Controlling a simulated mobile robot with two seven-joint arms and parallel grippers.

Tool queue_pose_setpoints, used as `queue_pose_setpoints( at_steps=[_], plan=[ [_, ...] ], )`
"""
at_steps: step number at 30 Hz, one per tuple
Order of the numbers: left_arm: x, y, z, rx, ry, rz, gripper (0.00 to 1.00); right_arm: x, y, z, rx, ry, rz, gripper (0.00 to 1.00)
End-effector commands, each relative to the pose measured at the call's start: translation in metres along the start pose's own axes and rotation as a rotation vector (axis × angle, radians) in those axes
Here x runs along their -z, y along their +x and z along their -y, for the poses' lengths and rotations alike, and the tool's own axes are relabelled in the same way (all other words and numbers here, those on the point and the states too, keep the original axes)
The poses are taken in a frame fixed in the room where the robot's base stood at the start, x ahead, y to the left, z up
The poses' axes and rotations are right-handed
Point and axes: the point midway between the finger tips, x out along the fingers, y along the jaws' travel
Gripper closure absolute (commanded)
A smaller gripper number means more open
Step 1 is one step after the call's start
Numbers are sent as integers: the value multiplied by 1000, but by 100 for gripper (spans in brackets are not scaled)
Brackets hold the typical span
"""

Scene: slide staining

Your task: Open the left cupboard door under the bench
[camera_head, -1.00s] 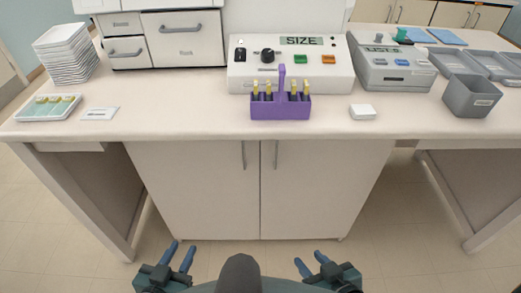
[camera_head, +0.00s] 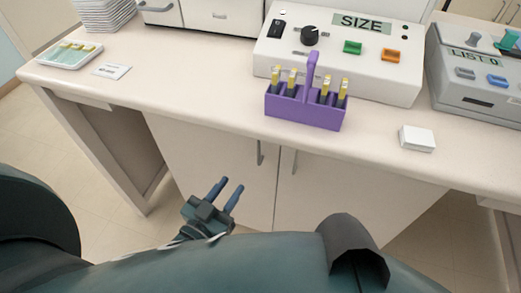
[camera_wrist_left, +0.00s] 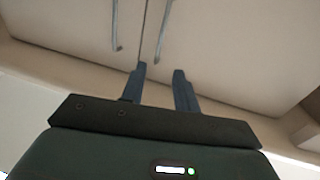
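The left cupboard door (camera_head: 215,165) under the bench is a pale panel and looks shut. Its vertical metal handle (camera_head: 261,153) is near its right edge, and it also shows in the left wrist view (camera_wrist_left: 115,25). The right door's handle (camera_head: 294,162) is just beside it. My left gripper (camera_head: 228,186) is in front of the left door, below and left of its handle. Its two blue fingers are apart and empty, and in the left wrist view the gripper (camera_wrist_left: 160,75) points toward the doors below the handles. My right gripper is out of view.
The bench top (camera_head: 190,75) overhangs the doors. On it are a purple rack (camera_head: 305,112) of yellow-topped bottles, a white box (camera_head: 417,138), a white device (camera_head: 400,85) and a slide tray (camera_head: 65,55). A bench leg (camera_head: 110,155) stands left of the cupboard.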

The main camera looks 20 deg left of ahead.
Motion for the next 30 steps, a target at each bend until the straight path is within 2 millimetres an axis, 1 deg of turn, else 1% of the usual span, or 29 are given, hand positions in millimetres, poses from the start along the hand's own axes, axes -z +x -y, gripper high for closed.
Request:
queue_pose_setpoints(
  at_steps=[9, 15, 18, 21, 30],
  plan=[
    [2, 65, 0, 0, 0, -5, 69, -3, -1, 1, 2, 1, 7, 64],
    [2, 101, 0, -1, 0, -4, 69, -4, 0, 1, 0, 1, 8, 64],
    [1, 112, 0, 0, 0, -3, 69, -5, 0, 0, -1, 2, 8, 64],
    [1, 119, 0, 0, 0, -2, 69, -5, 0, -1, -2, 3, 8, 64],
    [1, 122, 0, 0, -1, -1, 69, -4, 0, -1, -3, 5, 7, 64]
  ],
)
